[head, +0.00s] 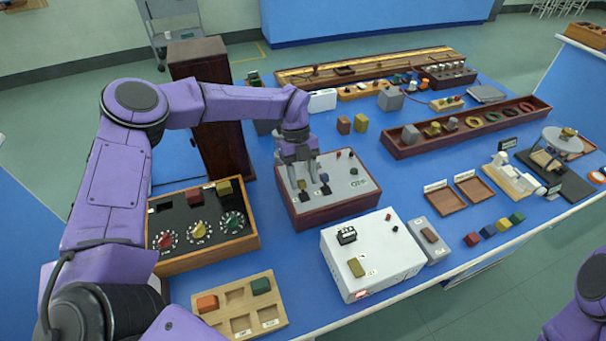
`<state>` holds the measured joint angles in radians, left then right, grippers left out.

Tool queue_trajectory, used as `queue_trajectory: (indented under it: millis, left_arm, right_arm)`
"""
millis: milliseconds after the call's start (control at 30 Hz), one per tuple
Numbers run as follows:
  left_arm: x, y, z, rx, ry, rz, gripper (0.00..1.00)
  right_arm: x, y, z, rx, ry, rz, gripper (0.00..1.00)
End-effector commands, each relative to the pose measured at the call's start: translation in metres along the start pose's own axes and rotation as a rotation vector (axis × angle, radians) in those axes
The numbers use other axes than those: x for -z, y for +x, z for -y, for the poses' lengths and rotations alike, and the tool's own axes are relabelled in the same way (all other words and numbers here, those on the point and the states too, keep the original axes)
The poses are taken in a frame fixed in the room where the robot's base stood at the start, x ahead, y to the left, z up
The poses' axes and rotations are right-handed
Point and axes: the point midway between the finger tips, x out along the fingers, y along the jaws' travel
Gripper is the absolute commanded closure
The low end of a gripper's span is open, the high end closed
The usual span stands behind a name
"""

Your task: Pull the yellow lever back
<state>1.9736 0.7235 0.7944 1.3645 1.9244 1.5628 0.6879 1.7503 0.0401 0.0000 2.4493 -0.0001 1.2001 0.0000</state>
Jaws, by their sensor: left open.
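A maroon-sided box with a pale top (358,171) stands mid-table. It carries small levers on dark bases. One lever with a blue knob (325,178) stands just right of my left gripper (303,181). Another small lever (302,185) sits at or between the fingertips; its colour is hard to tell, and the fingers partly hide it. My left gripper is open and points down at the box top, close to this lever. I cannot tell if it touches. No clearly yellow lever shows. My right gripper is out of view.
A tall dark red cabinet (218,120) rises behind my left forearm. A long maroon tray (400,149) lies to the right.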

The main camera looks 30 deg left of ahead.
Motion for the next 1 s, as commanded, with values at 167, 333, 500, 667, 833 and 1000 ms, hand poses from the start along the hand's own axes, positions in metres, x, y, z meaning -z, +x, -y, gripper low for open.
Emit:
queue_trajectory:
  millis: [167, 333, 500, 667, 833, 1000]
  left_arm:
    - [0.000, -0.001, -0.001, 0.002, -0.002, -0.001, 0.97]
    - [0.001, -0.002, -0.002, 0.003, -0.003, -0.001, 1.00]
    - [0.002, -0.002, -0.001, 0.004, -0.001, 0.020, 1.00]
    - [0.006, 0.000, -0.001, 0.004, 0.001, 0.084, 1.00]
    - [0.014, 0.003, 0.000, 0.006, 0.003, 0.205, 1.00]
    - [0.023, 0.008, 0.000, 0.006, 0.004, 0.358, 1.00]
  right_arm:
    - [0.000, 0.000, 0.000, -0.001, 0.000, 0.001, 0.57]
    - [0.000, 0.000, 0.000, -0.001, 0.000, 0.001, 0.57]
    - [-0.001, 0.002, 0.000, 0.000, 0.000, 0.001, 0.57]
    - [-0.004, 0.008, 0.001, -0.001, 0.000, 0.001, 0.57]
    - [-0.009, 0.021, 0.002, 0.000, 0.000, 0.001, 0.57]
    - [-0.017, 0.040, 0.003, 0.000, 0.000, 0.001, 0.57]
